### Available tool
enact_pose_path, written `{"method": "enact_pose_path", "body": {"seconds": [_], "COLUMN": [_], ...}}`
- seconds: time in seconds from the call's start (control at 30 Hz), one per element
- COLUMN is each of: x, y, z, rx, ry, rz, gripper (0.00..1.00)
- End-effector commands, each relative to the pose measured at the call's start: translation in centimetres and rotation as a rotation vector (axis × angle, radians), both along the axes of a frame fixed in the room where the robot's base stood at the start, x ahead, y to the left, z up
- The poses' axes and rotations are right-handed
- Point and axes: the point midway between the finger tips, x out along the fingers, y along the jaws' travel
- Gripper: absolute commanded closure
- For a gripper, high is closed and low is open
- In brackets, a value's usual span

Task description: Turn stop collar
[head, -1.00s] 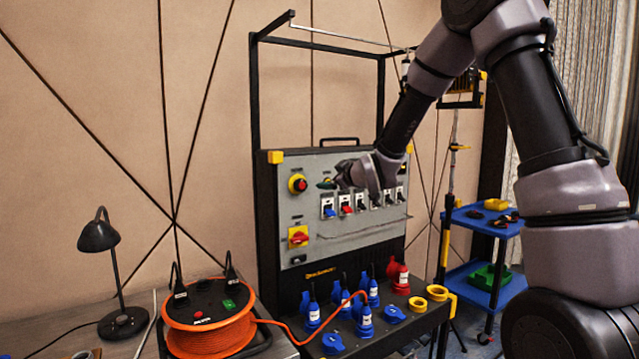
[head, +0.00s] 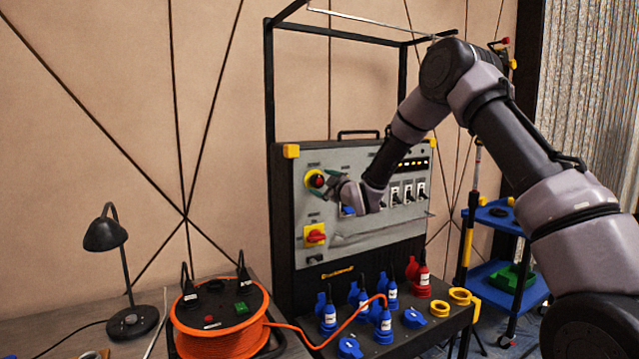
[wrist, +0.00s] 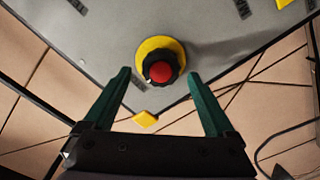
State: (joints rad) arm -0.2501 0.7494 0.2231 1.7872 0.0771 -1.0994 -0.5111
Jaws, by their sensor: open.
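The stop button, a red cap with a black body on a yellow round collar, sits at the upper left of the grey panel (head: 385,235) in the head view (head: 316,179). In the wrist view the yellow collar (wrist: 146,47) surrounds the black ring and red cap (wrist: 160,72). My gripper (head: 328,184) is just right of the button in the head view. In the wrist view its two green fingers (wrist: 158,84) are open and spread on either side of the button, tips near its lower edge. Nothing is between the fingers except the view of the button. Contact cannot be told.
A red rotary switch on a yellow plate (head: 315,235) is below the button. Several switches (head: 408,192) line the panel to the right. Blue and red plugs (head: 421,278) stand on the shelf below. An orange cable reel (head: 219,325) and black lamp (head: 116,262) are at left.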

Motion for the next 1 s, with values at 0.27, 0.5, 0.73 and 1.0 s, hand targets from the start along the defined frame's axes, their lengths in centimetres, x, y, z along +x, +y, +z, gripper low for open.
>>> {"method": "enact_pose_path", "body": {"seconds": [0.27,0.5,0.73,1.0], "x": [1.5,1.5,1.5,1.5], "y": [1.1,1.1,1.1,1.0], "z": [0.0,0.0,0.0,0.0], "rx": [0.000,0.000,0.000,0.030], "ry": [0.002,0.002,0.002,0.022], "rz": [0.001,0.000,0.000,0.000], "gripper": [0.10,0.17,0.96,0.96]}}
